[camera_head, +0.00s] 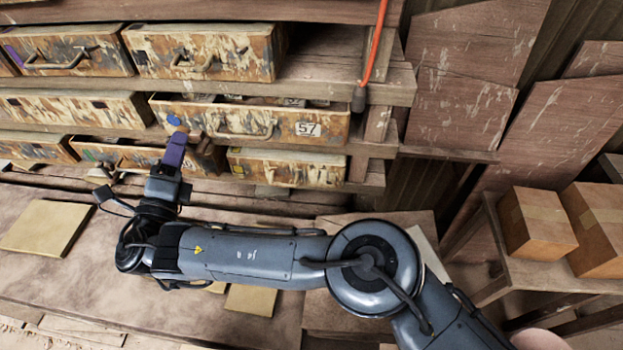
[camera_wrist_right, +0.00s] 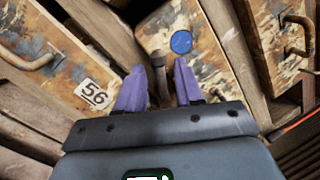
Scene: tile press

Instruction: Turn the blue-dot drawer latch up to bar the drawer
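The blue dot (camera_head: 175,120) is on the left end of the front of drawer 57 (camera_head: 290,128), which stands out from the rack with its top open. The dot also shows in the right wrist view (camera_wrist_right: 181,41). A brown peg-like latch (camera_wrist_right: 158,76) lies just below the dot, between my right gripper's purple fingers (camera_wrist_right: 160,82). Gaps show on both sides of it, so the fingers are open around it. My left gripper is not in view.
A drawer labelled 56 (camera_wrist_right: 95,94) lies beside the fingers, and a yellow-dot drawer (camera_head: 290,168) lies below drawer 57. A red cable (camera_head: 376,45) hangs at the rack's right. Cardboard boxes (camera_head: 538,222) stand on a side shelf. Tan tiles (camera_head: 45,228) lie on the bench.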

